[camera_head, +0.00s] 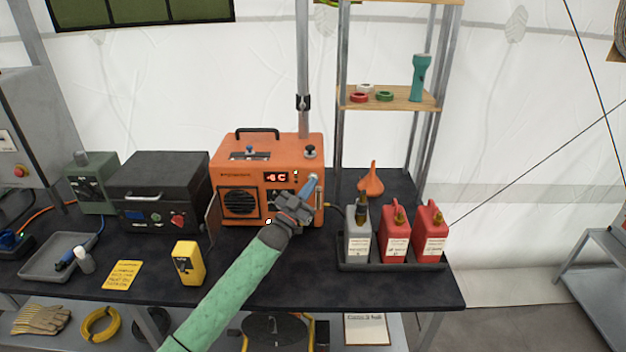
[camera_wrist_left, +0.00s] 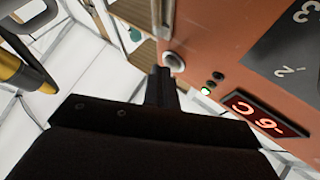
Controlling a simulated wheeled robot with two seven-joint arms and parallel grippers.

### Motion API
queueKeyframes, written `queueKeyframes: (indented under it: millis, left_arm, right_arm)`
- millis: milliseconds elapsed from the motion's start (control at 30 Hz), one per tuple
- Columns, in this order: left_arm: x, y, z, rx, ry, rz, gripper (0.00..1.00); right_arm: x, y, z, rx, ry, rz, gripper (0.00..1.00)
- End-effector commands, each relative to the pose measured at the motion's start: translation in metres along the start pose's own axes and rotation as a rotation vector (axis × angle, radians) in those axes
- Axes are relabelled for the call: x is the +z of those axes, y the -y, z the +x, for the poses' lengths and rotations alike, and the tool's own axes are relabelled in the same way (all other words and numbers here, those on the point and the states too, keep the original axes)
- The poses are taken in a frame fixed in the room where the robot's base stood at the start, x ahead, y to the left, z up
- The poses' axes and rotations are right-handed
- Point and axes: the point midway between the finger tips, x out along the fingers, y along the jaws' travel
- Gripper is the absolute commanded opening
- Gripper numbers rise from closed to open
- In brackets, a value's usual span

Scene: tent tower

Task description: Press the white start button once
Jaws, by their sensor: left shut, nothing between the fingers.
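The orange heater box (camera_head: 272,150) stands at the back middle of the dark table, with a lit red display (camera_head: 276,177) on its front. In the left wrist view, a round whitish button (camera_wrist_left: 174,62) with a metallic rim sits on the orange panel (camera_wrist_left: 215,45), near small indicator lights (camera_wrist_left: 212,82). My left gripper (camera_head: 312,183) is shut and empty, its tips at the upper right of the heater front. In the wrist view the dark fingertips (camera_wrist_left: 162,74) are right beside the button; I cannot tell if they touch. In the head view the gripper hides the button.
A tray (camera_head: 390,266) with a grey can and two red cans (camera_head: 432,232) stands right of my left arm. A dark case (camera_head: 158,185) stands left of the heater. A shelf (camera_head: 390,98) rises behind.

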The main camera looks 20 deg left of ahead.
Motion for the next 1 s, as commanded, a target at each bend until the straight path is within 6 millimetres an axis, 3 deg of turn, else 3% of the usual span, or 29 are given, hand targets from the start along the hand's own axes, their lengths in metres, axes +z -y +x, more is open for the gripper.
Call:
queueKeyframes:
  millis: [700, 1000]
  left_arm:
    - [-0.008, -0.008, -0.011, 0.0, 0.0, 0.0, 0.0]
    - [-0.019, -0.019, -0.026, 0.0, 0.001, -0.001, 0.0]
  right_arm:
    - [-0.001, 0.0, -0.005, 0.0, 0.0, 0.0, 0.36]
    - [-0.002, 0.0, -0.012, 0.0, 0.0, 0.0, 0.36]
